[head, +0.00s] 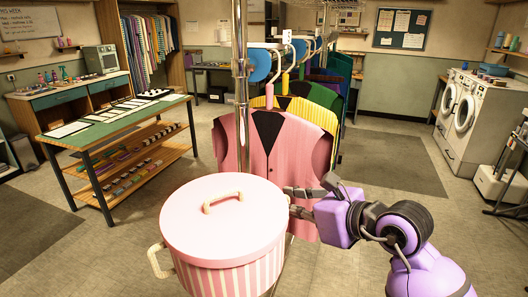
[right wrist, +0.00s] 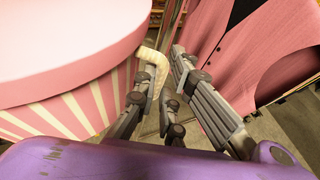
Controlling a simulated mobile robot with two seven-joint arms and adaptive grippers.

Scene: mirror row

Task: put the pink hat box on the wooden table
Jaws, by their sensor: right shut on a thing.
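The pink hat box (head: 225,240) has a pink lid with a cream handle on top, pink-and-white striped sides and cream side handles. It is near the bottom middle of the head view, its bottom cut off. My right gripper (head: 294,203) is at its right side, shut on the cream side handle (right wrist: 152,68), which shows between the fingers in the right wrist view. The box looks level. A table with a green top (head: 112,122) and wooden shelves stands left of the box, beyond it. My left gripper is not in view.
A rail of coloured vests hangs just behind the box, a pink vest (head: 270,140) nearest. Cards and boards lie on the green tabletop. A wooden counter (head: 75,93) stands at the back left, washing machines (head: 462,110) at the right.

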